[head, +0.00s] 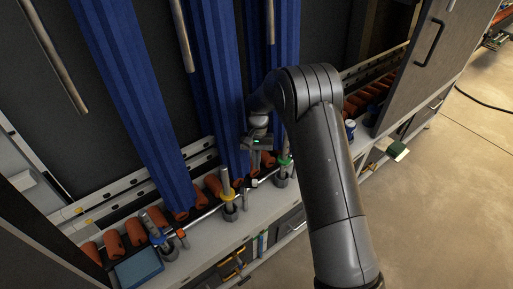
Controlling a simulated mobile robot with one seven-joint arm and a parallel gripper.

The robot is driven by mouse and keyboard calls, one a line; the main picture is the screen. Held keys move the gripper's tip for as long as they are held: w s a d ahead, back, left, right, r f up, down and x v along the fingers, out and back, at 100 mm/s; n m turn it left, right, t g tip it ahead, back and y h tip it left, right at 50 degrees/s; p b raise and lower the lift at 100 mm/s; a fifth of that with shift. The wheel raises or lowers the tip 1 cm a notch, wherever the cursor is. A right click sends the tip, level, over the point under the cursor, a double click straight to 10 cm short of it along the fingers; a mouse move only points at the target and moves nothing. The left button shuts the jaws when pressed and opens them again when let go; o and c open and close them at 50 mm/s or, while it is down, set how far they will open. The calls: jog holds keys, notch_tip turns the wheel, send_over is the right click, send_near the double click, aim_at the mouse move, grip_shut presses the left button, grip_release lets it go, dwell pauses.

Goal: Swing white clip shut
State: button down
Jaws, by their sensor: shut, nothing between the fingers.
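A small white piece (255,182), which looks like the white clip, sits low on the pipe run between the yellow-ringed fitting (228,196) and the green-ringed fitting (285,161). It is too small to tell how far it is swung. My gripper (258,158) is shut and empty. It is just above the white piece in the picture, in front of a blue hanging strip (225,90). I cannot tell whether its fingertips touch the clip.
More blue strips hang at the left (130,90). Orange rollers (113,244) line the ledge. A blue-ringed fitting (160,238) and a blue box (138,267) are at the lower left. A cabinet door (425,70) stands at the right.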

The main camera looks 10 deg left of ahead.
aim_at(255, 180)
jog(key=shift+s+d, duration=0.15)
jog(key=shift+s, duration=1.9)
jog(key=shift+s+d+m+y, duration=0.3)
jog(key=shift+m+y, duration=0.1)
jog(key=shift+m, duration=0.5)
jog(key=s+m, duration=0.1)
jog(key=m, duration=0.1)
jog(key=s+m+y, duration=0.1)
jog(key=m, duration=0.2)
jog(key=s+d+m+t+y, duration=0.1)
jog(key=m, duration=0.1)
jog(key=shift+w+a, duration=0.1)
jog(key=shift+a, duration=0.05)
jog(key=shift+w+a, duration=0.4)
jog(key=shift+a, duration=0.05)
